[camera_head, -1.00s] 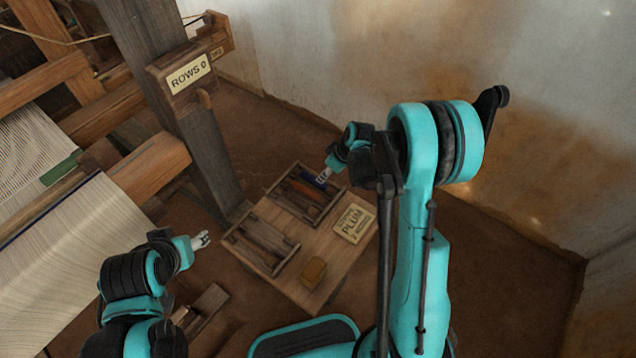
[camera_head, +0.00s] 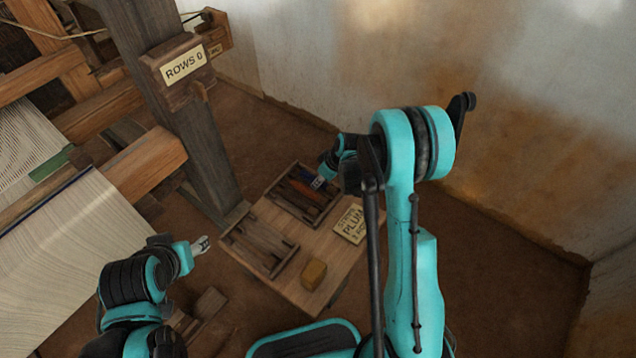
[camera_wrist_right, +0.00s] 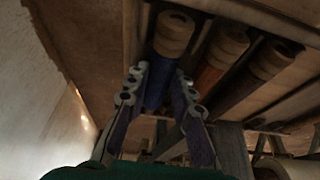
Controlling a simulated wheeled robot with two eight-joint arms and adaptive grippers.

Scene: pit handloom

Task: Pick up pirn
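A blue pirn (camera_wrist_right: 161,80) with a pale wooden end lies in the back tray (camera_head: 331,208); in the head view only a little blue shows beside my gripper. My right gripper (camera_head: 318,183) is over that tray. In the right wrist view its two fingers (camera_wrist_right: 158,98) are apart, one on each side of the blue pirn; I cannot tell whether they touch it. An orange pirn (camera_wrist_right: 212,68) and a darker one (camera_wrist_right: 255,75) lie beside it. My left gripper (camera_head: 201,245) is at the lower left, away from the trays; its finger gap is too small to tell.
The loom post (camera_head: 185,110) with a ROWS 0 sign (camera_head: 185,64) is left. A wall (camera_head: 400,60) is behind.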

